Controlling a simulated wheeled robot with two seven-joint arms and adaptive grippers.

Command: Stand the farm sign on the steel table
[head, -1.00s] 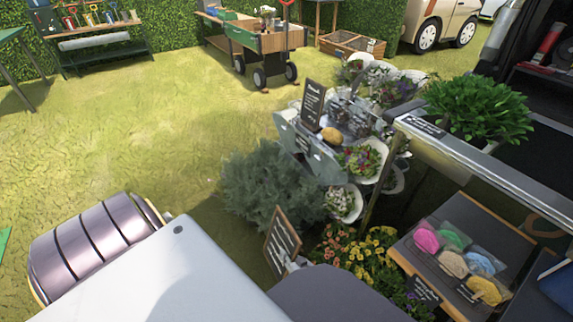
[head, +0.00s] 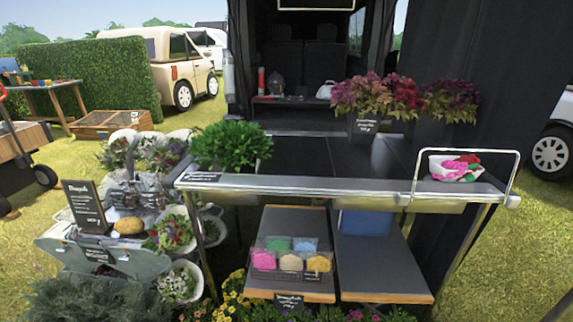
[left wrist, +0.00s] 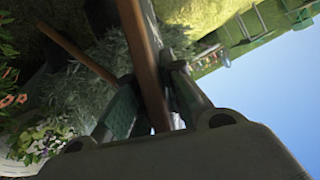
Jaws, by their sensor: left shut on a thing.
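In the left wrist view my left gripper (left wrist: 155,105) is shut on the wooden edge of the farm sign (left wrist: 146,60). The sign shows edge-on between the fingers, with brown wood frame parts, and its face cannot be read. Neither gripper nor the held sign shows in the head view. The steel table (head: 330,187) stands in the middle of the head view, in front of an open dark van. Its front rail is bare between a green leafy plant on the left and a white basket on the right. My right gripper is not in view.
A green plant (head: 228,143), small black label (head: 200,177), white basket (head: 452,168) and metal hoop (head: 517,170) occupy the table's ends. Red flowers (head: 385,98) stand behind. A flower stand (head: 62,262) with a chalkboard (head: 85,207) is left. Lower shelves (head: 375,270) sit below.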

